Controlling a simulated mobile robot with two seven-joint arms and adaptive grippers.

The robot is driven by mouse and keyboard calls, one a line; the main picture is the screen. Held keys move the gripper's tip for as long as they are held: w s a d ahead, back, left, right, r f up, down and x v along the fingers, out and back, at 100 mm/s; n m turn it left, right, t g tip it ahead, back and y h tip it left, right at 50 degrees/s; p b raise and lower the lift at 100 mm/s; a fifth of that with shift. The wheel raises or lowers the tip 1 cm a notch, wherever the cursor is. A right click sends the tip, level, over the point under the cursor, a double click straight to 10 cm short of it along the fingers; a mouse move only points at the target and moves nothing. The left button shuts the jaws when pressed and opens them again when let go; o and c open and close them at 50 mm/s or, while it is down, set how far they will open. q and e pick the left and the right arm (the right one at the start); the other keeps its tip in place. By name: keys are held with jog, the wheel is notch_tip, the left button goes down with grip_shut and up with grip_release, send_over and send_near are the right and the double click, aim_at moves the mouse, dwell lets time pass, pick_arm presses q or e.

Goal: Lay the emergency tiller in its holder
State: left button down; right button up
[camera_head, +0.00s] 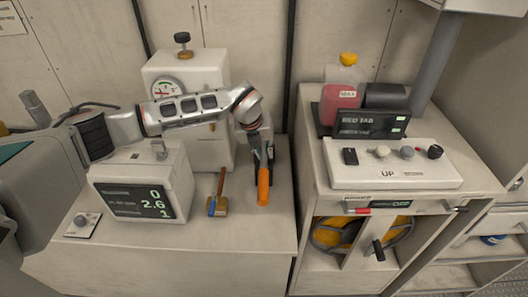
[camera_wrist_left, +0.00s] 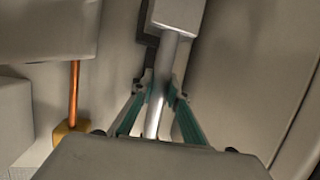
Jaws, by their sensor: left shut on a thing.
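My left gripper (camera_head: 264,158) reaches over the white bench top, its fingers pointing down. In the left wrist view its green-lined fingers (camera_wrist_left: 160,105) are shut on a bare metal bar, which I take to be the emergency tiller (camera_wrist_left: 164,75). A pale block (camera_wrist_left: 180,14) sits at the bar's far end. In the head view an orange grip (camera_head: 263,187) sticks out below the fingers towards me, apparently the tiller's handle. A dark bracket-like piece (camera_wrist_left: 145,55) stands beside the bar, possibly the holder; I cannot tell whether they touch. My right gripper is not in view.
A display box (camera_head: 145,182) stands further left. A white gauge unit (camera_head: 188,75) stands behind. A control panel (camera_head: 390,165) tops the right cabinet.

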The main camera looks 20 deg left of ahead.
pick_arm(q)
jog(key=shift+f+b, duration=1.05)
jog(key=shift+f, duration=1.05)
dwell(0.8)
jog(key=shift+s+f, duration=0.1)
jog(key=c, duration=1.9)
grip_release()
jog(key=shift+d, duration=0.1)
jog(key=shift+f, duration=0.1)
jog(key=shift+s+f, duration=0.1)
jog(key=shift+s, duration=0.1)
jog(key=shift+a+r, duration=0.2)
jog(key=shift+r, duration=0.25)
jog(key=v, duration=1.1)
jog(key=shift+w+d+r, duration=0.15)
jog(key=shift+w+r, duration=0.1)
jog(key=shift+r, duration=0.25)
